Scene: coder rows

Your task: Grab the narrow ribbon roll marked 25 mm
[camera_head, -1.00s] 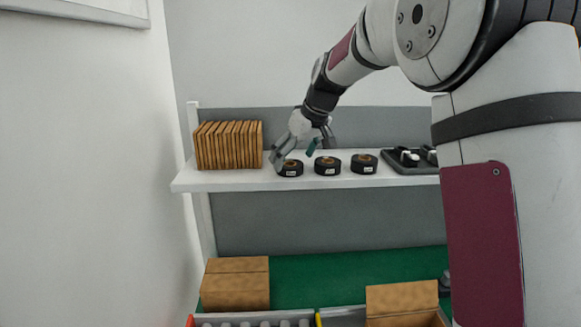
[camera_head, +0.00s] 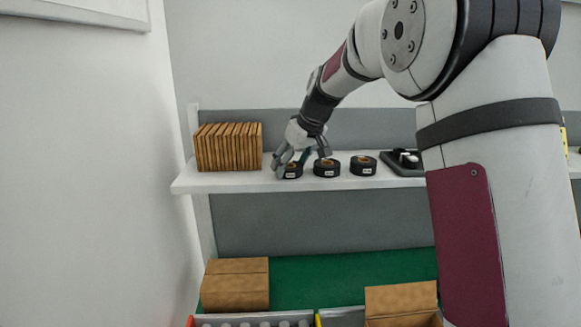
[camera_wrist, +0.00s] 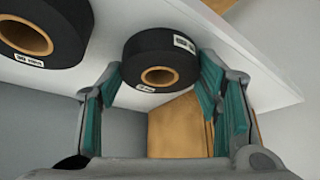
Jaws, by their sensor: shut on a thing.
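Three black ribbon rolls with brown cores and small white labels stand in a row on the white shelf. My gripper (camera_head: 293,166) is at the leftmost roll (camera_head: 292,171) in the head view, its fingers reaching down around it. In the wrist view this roll (camera_wrist: 143,48) sits between the teal-padded fingers of my gripper (camera_wrist: 160,78), which is shut on it. Its label is too small to read surely. The middle roll (camera_head: 327,169) and the right roll (camera_head: 363,167) stand free; part of a neighbouring roll (camera_wrist: 68,48) shows at the wrist view's left.
A row of brown upright boards (camera_head: 228,147) stands left of the rolls. A dark tray (camera_head: 400,170) with white items stands at the right, partly behind my arm. The white shelf (camera_head: 240,183) has an open front edge. Cardboard boxes (camera_head: 236,287) stand on the green surface below.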

